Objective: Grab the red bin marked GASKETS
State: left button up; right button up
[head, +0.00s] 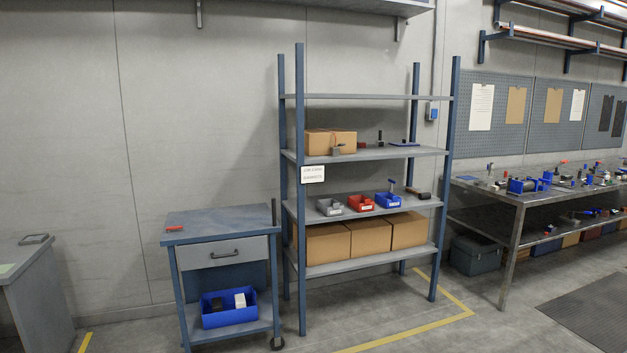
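A small red bin (360,203) sits on the third shelf down of the blue-framed shelving unit, between a grey bin (329,207) on its left and a blue bin (388,200) on its right. It has a pale label on its front, too small to read. Neither of my grippers is in the head view.
The shelving unit (302,250) holds cardboard boxes (366,236) below the bins. A blue cart (220,220) stands left of it, with a blue crate (223,318) low down. A workbench (515,193) is at right. Yellow-marked floor (385,325) in front is clear.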

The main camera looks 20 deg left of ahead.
aim_at(361, 202)
jog(key=i+j+u, duration=0.25)
jog(key=i, duration=1.3)
jog(key=i+j+u, duration=0.2)
jog(key=i, duration=1.4)
